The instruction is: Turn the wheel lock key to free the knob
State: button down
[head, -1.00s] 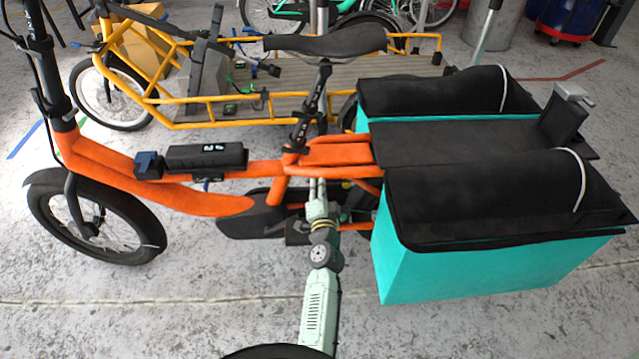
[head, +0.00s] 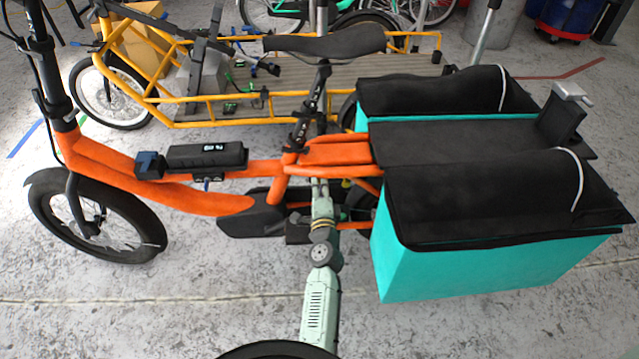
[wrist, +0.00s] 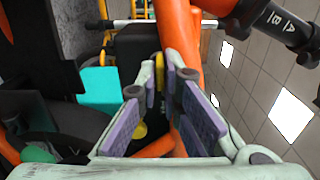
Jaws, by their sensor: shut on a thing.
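In the wrist view, my gripper (wrist: 162,72) has its two purple-padded fingers closed at the tips on a small yellow piece (wrist: 159,66), which looks like the wheel lock key. Another yellow, rounded part (wrist: 138,130) shows lower down, by the left finger; I cannot tell if it is the knob. In the head view, my arm reaches up to the orange cargo bike (head: 200,200) under its seat, at the rear frame. My fingertips are hidden there by the frame. A small yellow spot (head: 346,183) shows just right of my arm. The lock body is not clear.
Teal boxes (head: 480,270) with black covers sit close to the right of my arm. The black saddle (head: 325,41) and seat post are above. A yellow cargo bike (head: 215,110) stands behind. The floor in front is clear.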

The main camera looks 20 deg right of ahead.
jog(key=shift+r, duration=0.1)
jog(key=c, duration=1.8)
grip_release()
jog(key=shift+o, duration=0.2)
jog(key=v, duration=0.7)
jog(key=shift+s, duration=0.2)
jog(key=shift+a, duration=0.15)
